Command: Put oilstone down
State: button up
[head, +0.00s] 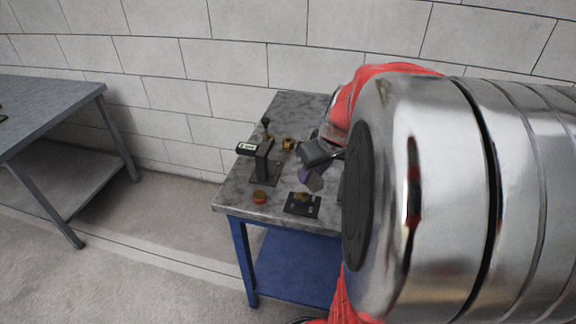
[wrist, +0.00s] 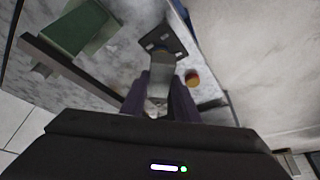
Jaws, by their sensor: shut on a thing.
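My gripper (head: 314,180) shows in the head view above the grey-topped bench (head: 233,188), its purple fingers pointing down. In the wrist view my gripper (wrist: 158,100) is shut on a grey block, which looks to be the oilstone (wrist: 161,78). The block sticks out beyond the fingertips towards a dark plate (wrist: 155,39) with light marks. The same dark plate (head: 297,210) lies near the bench's front edge in the head view, just below the fingers. I cannot tell whether the block touches the plate. The oilstone is hard to make out in the head view.
A small red-and-yellow round piece (head: 260,197) sits left of the plate. A black stand (head: 263,160) with a white label rises behind it, near a brass piece (head: 288,144). A green block (wrist: 82,28) shows in the wrist view. Another grey table (head: 60,108) stands at left.

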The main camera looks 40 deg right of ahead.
jog(key=shift+w+a, duration=0.1)
jog(key=shift+n, duration=0.3)
jog(key=w+a+f, duration=0.2)
jog(key=w+a, duration=0.1)
jog(key=a, duration=0.1)
jog(key=w+a+f, duration=0.1)
jog(key=w+a, duration=0.3)
jog(key=w+a+f, duration=0.2)
jog(key=w+a, duration=0.2)
jog(key=shift+w+f, duration=0.25)
jog(key=shift+f, duration=0.1)
jog(key=w+a+f, duration=0.2)
jog(key=w+a, duration=0.1)
jog(key=a, duration=0.3)
jog(key=w+a+f, duration=0.2)
jog(key=a, duration=0.5)
jog(key=shift+w+a+n, duration=0.15)
jog(key=shift+w+n, duration=0.15)
jog(key=shift+w, duration=0.1)
jog(key=shift+s+f, duration=0.1)
